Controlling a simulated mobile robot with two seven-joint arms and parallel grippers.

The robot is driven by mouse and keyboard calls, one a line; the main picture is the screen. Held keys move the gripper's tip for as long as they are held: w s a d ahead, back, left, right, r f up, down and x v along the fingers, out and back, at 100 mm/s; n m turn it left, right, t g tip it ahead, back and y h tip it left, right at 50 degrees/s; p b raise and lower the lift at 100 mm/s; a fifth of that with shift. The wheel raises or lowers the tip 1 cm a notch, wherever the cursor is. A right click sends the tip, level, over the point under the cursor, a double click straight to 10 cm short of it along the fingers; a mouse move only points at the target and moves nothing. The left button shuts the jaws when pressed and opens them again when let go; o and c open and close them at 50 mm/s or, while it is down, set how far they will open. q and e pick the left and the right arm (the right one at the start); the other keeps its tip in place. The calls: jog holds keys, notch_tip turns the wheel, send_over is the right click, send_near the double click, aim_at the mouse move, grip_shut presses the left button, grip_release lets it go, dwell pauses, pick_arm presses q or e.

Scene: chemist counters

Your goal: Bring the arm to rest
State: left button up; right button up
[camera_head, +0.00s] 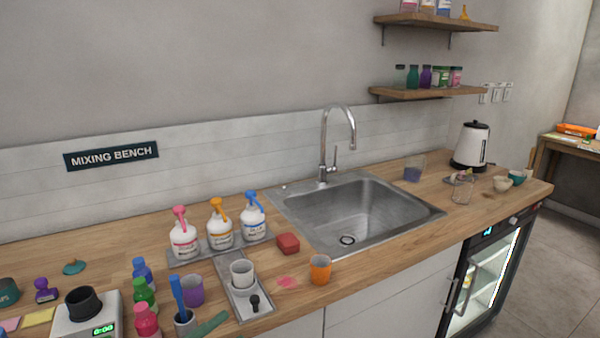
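Neither of my arms and neither gripper shows in the head view. The wooden counter (405,235) runs from the lower left to the right, with a metal sink (350,212) set into it. A tray holds three white pump bottles, with a pink pump (184,238), an orange pump (220,228) and a blue pump (252,220).
A scale with a black bowl (83,302), small coloured bottles (145,292) and a purple cup (193,290) crowd the lower left. A white kettle (470,146) stands at the back right. The faucet (324,145) rises behind the sink. A glass-door fridge (488,268) is below.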

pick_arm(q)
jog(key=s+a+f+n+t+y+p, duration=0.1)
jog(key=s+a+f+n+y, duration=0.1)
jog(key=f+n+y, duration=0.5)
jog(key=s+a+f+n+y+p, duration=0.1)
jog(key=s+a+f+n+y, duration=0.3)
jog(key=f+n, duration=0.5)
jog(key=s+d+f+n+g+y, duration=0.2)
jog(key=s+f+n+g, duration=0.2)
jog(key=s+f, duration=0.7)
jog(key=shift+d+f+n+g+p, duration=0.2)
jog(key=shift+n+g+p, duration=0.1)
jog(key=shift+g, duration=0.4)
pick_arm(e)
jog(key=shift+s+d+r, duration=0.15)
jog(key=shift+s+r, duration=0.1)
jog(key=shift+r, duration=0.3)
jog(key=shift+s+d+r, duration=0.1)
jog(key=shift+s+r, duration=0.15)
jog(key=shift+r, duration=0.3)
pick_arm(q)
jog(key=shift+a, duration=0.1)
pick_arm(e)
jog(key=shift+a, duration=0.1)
